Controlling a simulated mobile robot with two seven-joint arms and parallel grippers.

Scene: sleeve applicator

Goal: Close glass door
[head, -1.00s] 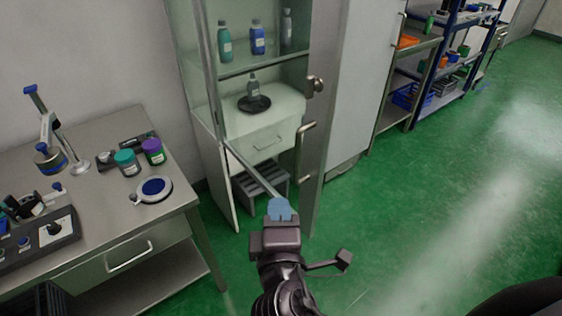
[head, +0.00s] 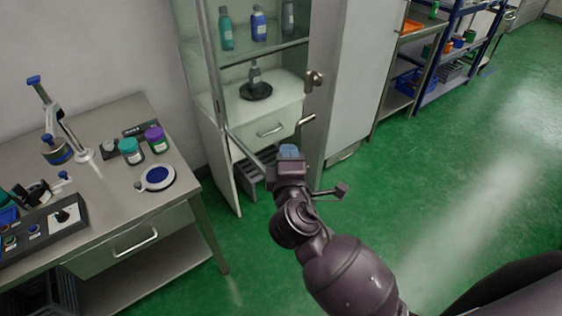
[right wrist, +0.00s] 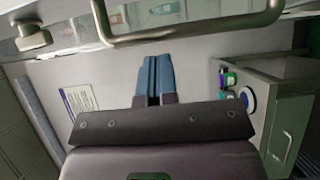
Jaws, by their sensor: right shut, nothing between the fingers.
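The glass door's frame (head: 320,110) stands ajar in front of a white cabinet, and shelves show through the glass. A round knob (head: 314,79) and a bar handle (head: 306,124) sit on its right upright. My right gripper (head: 290,150) has blue fingers pressed together, empty, just below and left of the handle. It hides the handle's lower part and part of the door's bottom rail. In the right wrist view the closed fingers (right wrist: 155,77) point toward the door, with the handle (right wrist: 190,35) beyond the tips. Contact cannot be told. My left gripper is not in view.
A steel table (head: 105,190) with jars, a dish and a stand is at the left. Bottles (head: 258,25) and a drawer (head: 266,128) show inside the cabinet. Stocked shelving (head: 455,60) stands back right. The green floor at right is clear.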

